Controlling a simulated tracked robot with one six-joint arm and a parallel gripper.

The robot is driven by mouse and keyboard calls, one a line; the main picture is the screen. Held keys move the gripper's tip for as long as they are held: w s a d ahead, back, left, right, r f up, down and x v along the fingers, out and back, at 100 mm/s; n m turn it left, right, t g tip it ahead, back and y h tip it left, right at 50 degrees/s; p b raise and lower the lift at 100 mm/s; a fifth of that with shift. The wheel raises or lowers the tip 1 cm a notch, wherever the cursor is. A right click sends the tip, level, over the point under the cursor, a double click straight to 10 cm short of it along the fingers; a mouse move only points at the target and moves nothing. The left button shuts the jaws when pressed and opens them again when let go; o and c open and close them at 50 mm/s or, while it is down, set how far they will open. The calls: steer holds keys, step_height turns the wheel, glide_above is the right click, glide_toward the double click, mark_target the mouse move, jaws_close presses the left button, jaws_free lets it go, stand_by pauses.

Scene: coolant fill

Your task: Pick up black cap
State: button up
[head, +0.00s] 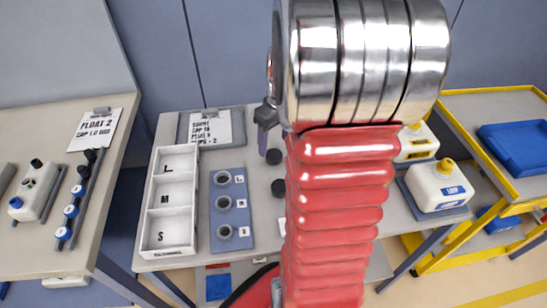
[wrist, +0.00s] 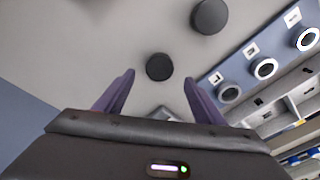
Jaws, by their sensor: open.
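Two round black caps lie on the middle table, right of the ring block. In the head view the farther cap (head: 273,156) is close to my gripper and the nearer cap (head: 278,187) is beside my arm. In the wrist view the smaller cap (wrist: 159,67) sits between and just beyond my fingertips, and the larger cap (wrist: 209,17) is farther up and right. My gripper (wrist: 159,79) is open and empty, with purple fingers either side of the smaller cap's line.
The blue-grey block (head: 231,180) with three rings marked L, M, S stands beside a white sorting tray (head: 170,150). A clipboard (head: 210,128) lies behind. White jugs (head: 438,186) stand right of my arm. A left table (head: 60,235) holds more parts.

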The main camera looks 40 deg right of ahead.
mark_target(274, 154)
steer(key=shift+w+f, duration=0.15)
steer(key=shift+f, duration=2.45)
steer(key=shift+c, duration=0.4)
steer(key=c, duration=1.1)
